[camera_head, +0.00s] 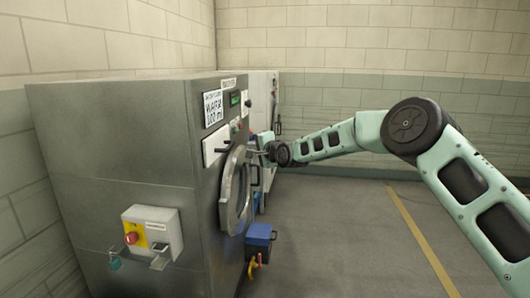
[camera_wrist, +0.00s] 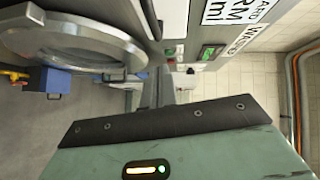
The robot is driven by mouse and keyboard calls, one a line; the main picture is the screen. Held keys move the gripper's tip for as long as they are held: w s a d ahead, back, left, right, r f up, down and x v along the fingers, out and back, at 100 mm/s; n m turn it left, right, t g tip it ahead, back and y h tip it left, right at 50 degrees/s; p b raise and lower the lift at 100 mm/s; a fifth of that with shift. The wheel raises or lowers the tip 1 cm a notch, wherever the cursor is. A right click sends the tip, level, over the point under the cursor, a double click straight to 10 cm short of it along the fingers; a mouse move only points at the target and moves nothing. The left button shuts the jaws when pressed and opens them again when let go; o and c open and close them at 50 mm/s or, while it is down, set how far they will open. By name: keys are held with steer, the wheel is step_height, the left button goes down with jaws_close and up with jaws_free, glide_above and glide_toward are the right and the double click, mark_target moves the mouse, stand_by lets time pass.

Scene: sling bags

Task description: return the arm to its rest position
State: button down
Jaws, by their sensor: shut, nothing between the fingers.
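My arm reaches in from the right of the head view. My gripper (camera_head: 258,150) is in front of the grey machine (camera_head: 130,160), close to the upper edge of its round door (camera_head: 236,190). I cannot tell whether it touches the machine. The door's metal ring (camera_wrist: 75,40) shows at the upper left there. No sling bag can be made out.
An orange pipe (camera_wrist: 294,100) runs along the wall. Open floor (camera_head: 345,235) lies right of the machine.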

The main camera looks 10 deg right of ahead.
steer(key=f+b+v, duration=0.1)
steer(key=v, duration=0.5)
steer(key=s+a+f+n+g+h, duration=0.1)
steer(key=s+a+n+g, duration=0.35)
steer(key=s, duration=0.75)
steer(key=s+a+f+n+g, duration=0.1)
steer(key=s+a+n+g, duration=0.3)
steer(key=s, duration=0.8)
steer(key=s+d+f+n+g+h, duration=0.1)
steer(key=s+d+n+g+h, duration=0.1)
steer(key=s, duration=0.9)
steer(key=s+d+f+n+g+h, duration=0.2)
steer(key=s+d+n, duration=0.2)
steer(key=s, duration=0.8)
steer(key=s+d+f+n+g+h, duration=0.1)
steer(key=s+d+n, duration=0.3)
steer(key=s, duration=0.7)
steer(key=shift+s+d+f+g+h+p, duration=0.25)
steer(key=shift+d+f+g+h+p, duration=0.25)
steer(key=shift+d, duration=0.4)
steer(key=shift+r, duration=0.1)
